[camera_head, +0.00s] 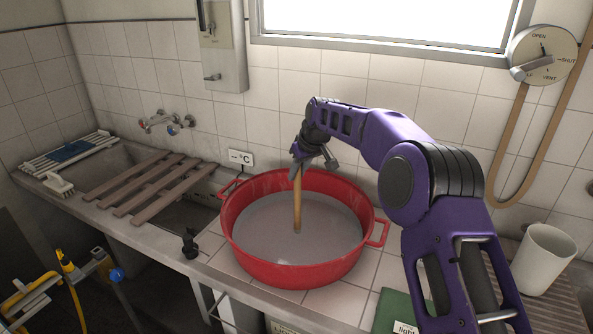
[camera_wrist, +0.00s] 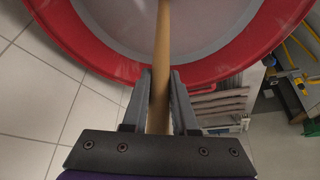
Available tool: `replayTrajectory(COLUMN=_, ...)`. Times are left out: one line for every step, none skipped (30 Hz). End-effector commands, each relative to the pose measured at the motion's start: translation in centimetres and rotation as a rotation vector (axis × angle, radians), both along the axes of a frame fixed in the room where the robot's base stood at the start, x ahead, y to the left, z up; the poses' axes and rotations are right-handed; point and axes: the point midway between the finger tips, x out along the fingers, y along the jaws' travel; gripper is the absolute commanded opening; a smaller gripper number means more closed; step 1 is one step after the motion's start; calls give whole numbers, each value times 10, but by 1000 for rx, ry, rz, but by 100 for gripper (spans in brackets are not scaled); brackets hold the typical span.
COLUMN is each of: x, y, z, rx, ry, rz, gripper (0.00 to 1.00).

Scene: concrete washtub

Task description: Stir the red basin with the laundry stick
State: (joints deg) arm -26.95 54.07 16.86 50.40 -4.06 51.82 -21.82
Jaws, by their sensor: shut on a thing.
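The red basin (camera_head: 290,273) stands on the tiled counter, holding greyish liquid (camera_head: 275,225). Its red rim and wall also show in the wrist view (camera_wrist: 100,50). The laundry stick (camera_head: 297,205) is a plain wooden rod, close to upright, with its lower end in the liquid near the middle of the basin. My gripper (camera_head: 299,166) is above the basin's back part and is shut on the stick's upper part. In the wrist view the stick (camera_wrist: 161,60) runs between the two fingers (camera_wrist: 159,100) of my gripper. The stick's submerged tip is hidden.
A slatted wooden rack (camera_head: 150,185) lies over the sink at the left, below wall taps (camera_head: 167,122). A small display marked °C (camera_head: 241,158) is behind the basin. A white cup (camera_head: 543,259) and a green object (camera_head: 398,312) are at the right. Tiled wall closes the back.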

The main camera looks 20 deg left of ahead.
Motion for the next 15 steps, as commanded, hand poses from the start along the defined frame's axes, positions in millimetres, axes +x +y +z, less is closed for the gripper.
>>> replayTrajectory(x=0, y=0, z=10, rx=1, ry=-2, rz=0, gripper=0)
replayTrajectory(x=0, y=0, z=13, rx=1, ry=-2, rz=0, gripper=0)
replayTrajectory(x=0, y=0, z=17, rx=2, ry=-1, rz=0, gripper=0)
replayTrajectory(x=0, y=0, z=20, rx=1, ry=-1, rz=0, gripper=0)
replayTrajectory(x=0, y=0, z=23, rx=1, ry=-1, rz=0, gripper=0)
replayTrajectory(x=0, y=1, z=25, rx=2, ry=-1, rz=0, gripper=0)
replayTrajectory(x=0, y=1, z=27, rx=2, ry=-2, rz=0, gripper=0)
replayTrajectory(x=0, y=1, z=30, rx=3, ry=-3, rz=0, gripper=0)
replayTrajectory(x=0, y=1, z=34, rx=2, ry=-2, rz=0, gripper=0)
replayTrajectory(x=0, y=1, z=37, rx=2, ry=-3, rz=0, gripper=0)
replayTrajectory(x=0, y=1, z=41, rx=3, ry=-3, rz=0, gripper=0)
replayTrajectory(x=0, y=1, z=45, rx=3, ry=-3, rz=0, gripper=0)
replayTrajectory(x=0, y=1, z=48, rx=2, ry=-3, rz=0, gripper=0)
replayTrajectory(x=0, y=1, z=50, rx=2, ry=-3, rz=0, gripper=0)
replayTrajectory(x=0, y=1, z=55, rx=3, ry=-3, rz=0, gripper=0)
